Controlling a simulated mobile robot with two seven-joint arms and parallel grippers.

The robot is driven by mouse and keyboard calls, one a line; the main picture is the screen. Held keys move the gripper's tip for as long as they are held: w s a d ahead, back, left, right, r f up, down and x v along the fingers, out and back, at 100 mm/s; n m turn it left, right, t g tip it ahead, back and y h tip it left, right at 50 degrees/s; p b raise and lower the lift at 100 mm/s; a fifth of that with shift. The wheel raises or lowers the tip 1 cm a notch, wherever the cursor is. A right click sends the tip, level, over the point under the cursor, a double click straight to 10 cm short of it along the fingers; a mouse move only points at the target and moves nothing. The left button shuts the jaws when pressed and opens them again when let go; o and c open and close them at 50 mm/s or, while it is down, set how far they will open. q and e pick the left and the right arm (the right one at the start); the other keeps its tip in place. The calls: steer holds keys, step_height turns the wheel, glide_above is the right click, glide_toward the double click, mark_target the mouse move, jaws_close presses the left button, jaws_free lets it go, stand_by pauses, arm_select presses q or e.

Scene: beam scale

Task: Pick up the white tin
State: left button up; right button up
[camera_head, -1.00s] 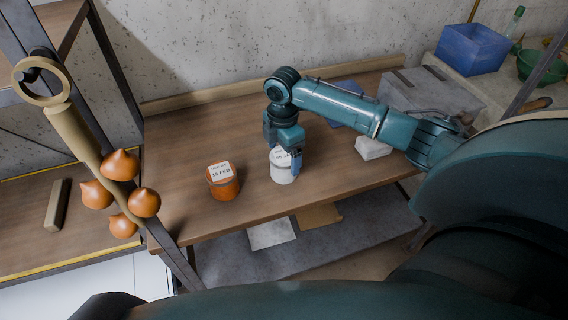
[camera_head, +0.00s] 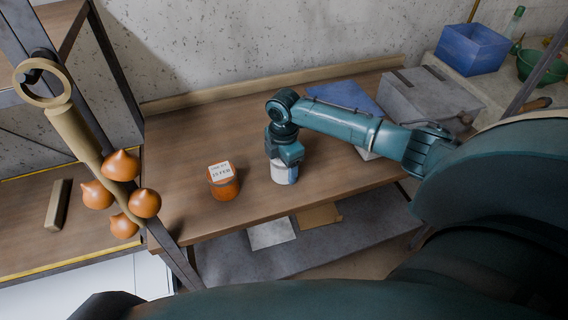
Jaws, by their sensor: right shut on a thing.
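The white tin (camera_head: 284,176) stands on the wooden table (camera_head: 180,140) near its front edge, its top hidden under my gripper. My right gripper (camera_head: 285,160) reaches in from the right and is shut on the white tin from above. I cannot tell any gap between the tin and the tabletop. An orange tin (camera_head: 223,186) with a white labelled lid stands to the left, apart from the gripper. My left gripper is not in view.
A grey box (camera_head: 430,95) and a blue flat thing (camera_head: 345,95) lie behind my right arm. A blue bin (camera_head: 472,48) and a green bowl (camera_head: 540,66) stand at the far right. Orange onion-like bulbs (camera_head: 122,167) hang at the left. The table's left part is clear.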

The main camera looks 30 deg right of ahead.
steer(key=c, duration=0.6)
steer(key=shift+r, duration=0.15)
